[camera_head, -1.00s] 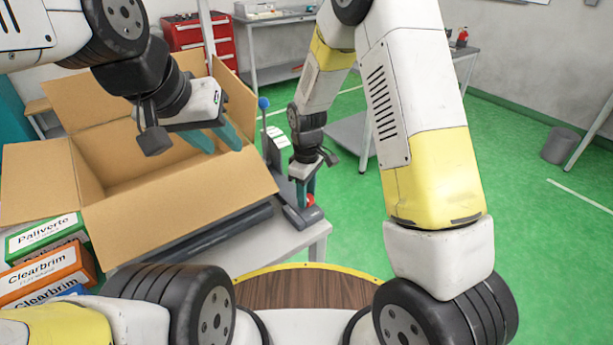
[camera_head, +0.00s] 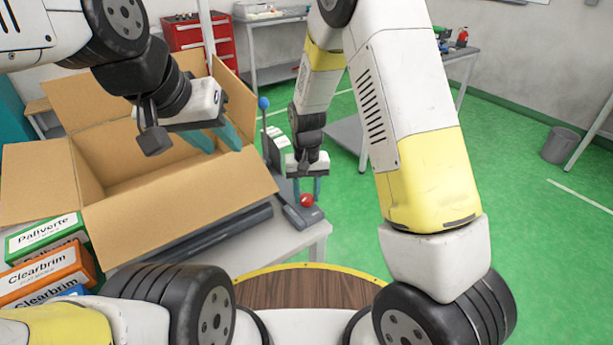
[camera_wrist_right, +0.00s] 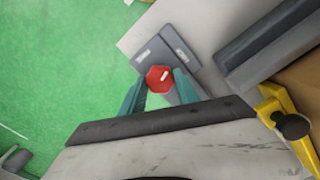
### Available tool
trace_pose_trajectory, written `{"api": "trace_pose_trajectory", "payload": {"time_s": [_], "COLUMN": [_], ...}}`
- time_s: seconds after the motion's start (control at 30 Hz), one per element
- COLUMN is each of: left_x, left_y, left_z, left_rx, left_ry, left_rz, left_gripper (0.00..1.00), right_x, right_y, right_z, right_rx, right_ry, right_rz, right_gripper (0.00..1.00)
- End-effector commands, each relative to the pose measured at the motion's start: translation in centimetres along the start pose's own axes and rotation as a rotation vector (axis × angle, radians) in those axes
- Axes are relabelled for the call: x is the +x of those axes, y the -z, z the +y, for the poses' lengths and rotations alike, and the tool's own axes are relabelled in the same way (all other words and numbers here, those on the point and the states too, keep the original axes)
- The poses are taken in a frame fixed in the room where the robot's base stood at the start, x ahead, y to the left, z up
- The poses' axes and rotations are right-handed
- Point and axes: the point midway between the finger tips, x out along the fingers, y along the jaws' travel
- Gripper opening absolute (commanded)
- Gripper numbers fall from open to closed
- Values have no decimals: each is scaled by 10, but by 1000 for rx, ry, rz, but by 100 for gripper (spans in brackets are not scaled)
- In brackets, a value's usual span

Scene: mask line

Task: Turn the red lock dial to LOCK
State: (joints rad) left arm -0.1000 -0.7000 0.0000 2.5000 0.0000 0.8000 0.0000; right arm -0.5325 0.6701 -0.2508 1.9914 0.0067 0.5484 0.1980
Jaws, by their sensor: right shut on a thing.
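The red lock dial (camera_head: 307,200) sits on a dark grey base (camera_head: 293,216) at the right end of the table. In the right wrist view the dial (camera_wrist_right: 159,79) is a red knob with a white mark, between the two teal fingertips. My right gripper (camera_head: 306,193) points down at the dial and is shut on it. It also shows in the right wrist view (camera_wrist_right: 157,84). My left gripper (camera_head: 222,138) is over the open cardboard box, fingers apart and empty. Any lettering around the dial is too small to read.
The open cardboard box (camera_head: 180,210) fills the left of the table. Labelled cartons (camera_head: 48,272) stand at its left. A blue-knobbed lever (camera_head: 263,104) rises behind the dial base.

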Motion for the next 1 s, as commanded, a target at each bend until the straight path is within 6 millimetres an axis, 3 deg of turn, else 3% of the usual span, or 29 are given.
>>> {"api": "trace_pose_trajectory", "payload": {"time_s": [0.4,1.0], "left_x": [0,0], "left_y": [0,0], "left_z": [0,0], "left_rx": [0,0], "left_ry": [0,0], "left_rz": [0,0], "left_gripper": [36,36], "right_x": [-1,-1], "right_y": [1,2], "right_z": [0,0], "right_rx": [242,301], "right_ry": [1,2], "right_rz": [3,4], "right_gripper": [0,0]}}
